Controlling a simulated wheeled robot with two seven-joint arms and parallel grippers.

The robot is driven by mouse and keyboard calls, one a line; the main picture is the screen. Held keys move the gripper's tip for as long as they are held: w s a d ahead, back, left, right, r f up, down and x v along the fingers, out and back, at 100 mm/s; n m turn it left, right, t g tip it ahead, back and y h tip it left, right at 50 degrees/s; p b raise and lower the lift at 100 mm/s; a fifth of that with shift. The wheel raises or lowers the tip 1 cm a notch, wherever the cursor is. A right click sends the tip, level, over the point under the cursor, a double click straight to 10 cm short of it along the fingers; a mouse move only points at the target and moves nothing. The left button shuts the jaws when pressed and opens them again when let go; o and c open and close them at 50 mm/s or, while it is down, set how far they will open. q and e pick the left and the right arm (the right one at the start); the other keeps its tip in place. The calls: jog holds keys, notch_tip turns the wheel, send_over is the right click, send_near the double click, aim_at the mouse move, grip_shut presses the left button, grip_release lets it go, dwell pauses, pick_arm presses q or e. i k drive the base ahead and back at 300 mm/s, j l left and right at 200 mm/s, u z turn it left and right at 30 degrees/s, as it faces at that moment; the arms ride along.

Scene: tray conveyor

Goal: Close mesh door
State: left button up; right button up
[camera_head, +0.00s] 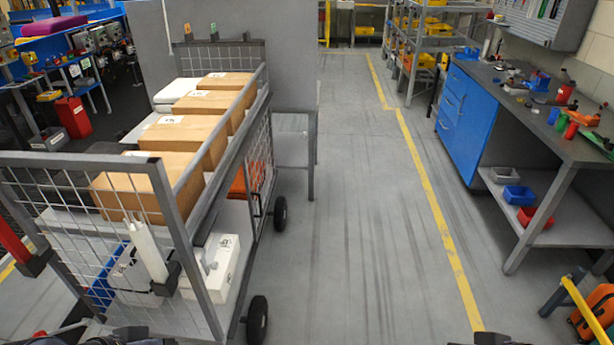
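A grey wheeled cart (237,140) stands at the left with mesh panels in grey frames. The near mesh panel (62,190) spans its front end, in front of the boxes. Another mesh panel (258,155) is on the cart's right side, farther back. I cannot tell which is the door, or see a latch clearly. Dark parts at the bottom edge, left of centre (138,334) and right of centre (491,338), look like my left and right grippers. Both are largely cut off, apart from the mesh, and their fingers cannot be made out.
Brown cartons (187,133) line the cart's top shelf; a white box (217,262) sits lower. White (145,248) and red (12,240) bars stand by the near panel. Open floor (350,220) lies right of the cart. A blue-drawer workbench (466,112) and orange case (596,312) are right.

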aim_at(256, 232)
jog(key=i+l+u, duration=0.2)
jog(key=i+u, duration=0.25)
jog(key=i, duration=0.15)
jog(key=i+l+u, duration=0.1)
jog(key=i+l, duration=0.25)
jog(key=i+l+u, duration=0.1)
jog(key=i+l, duration=0.25)
jog(key=i+l+u, duration=0.1)
jog(key=i+l, duration=0.25)
jog(key=i+l+u, duration=0.1)
jog(key=i+l, duration=0.2)
jog(key=l, duration=0.15)
jog(key=i+l+u, duration=0.15)
jog(key=i+l, duration=0.2)
jog(key=i+l+u, duration=0.1)
jog(key=i+l, duration=0.15)
jog(key=l, duration=0.35)
